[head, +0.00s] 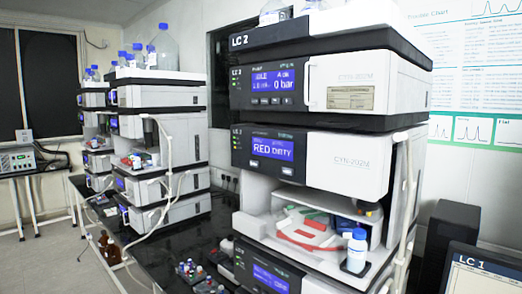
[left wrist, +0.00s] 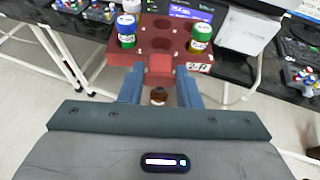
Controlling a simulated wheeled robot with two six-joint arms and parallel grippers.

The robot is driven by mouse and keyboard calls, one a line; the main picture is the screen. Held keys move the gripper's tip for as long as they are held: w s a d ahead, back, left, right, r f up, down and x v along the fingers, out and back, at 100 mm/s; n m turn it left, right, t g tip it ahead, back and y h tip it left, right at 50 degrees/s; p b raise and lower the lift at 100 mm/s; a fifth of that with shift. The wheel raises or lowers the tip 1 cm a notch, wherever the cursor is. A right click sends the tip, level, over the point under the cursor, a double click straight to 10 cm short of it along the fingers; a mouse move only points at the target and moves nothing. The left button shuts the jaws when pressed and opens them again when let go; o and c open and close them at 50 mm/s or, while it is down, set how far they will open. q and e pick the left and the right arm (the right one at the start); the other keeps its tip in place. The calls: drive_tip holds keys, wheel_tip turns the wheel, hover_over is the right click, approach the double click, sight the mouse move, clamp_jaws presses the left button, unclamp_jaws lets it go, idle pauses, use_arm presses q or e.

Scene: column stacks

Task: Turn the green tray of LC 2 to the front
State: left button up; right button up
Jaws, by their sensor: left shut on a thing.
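The LC 2 stack (head: 335,95) stands at the right in the head view, with lit blue screens. Its open bay holds a round white turntable with a green tray (head: 317,216), red trays (head: 297,241) and a blue part (head: 345,226). The green tray sits toward the back, partly hidden by the red ones. In the left wrist view my left gripper (left wrist: 160,75) is shut on the block-shaped handle of a dark red rack (left wrist: 180,42). The rack carries a blue-and-white vial (left wrist: 127,30) and a green-and-yellow vial (left wrist: 200,37); other holes are empty. My right gripper is not in view.
A blue-capped bottle (head: 356,250) stands on the bay's front ledge. Another instrument stack (head: 150,135) stands left on the black bench (head: 165,262). A hose (head: 404,210) runs down LC 2's right side. A monitor (head: 478,272) is at lower right.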

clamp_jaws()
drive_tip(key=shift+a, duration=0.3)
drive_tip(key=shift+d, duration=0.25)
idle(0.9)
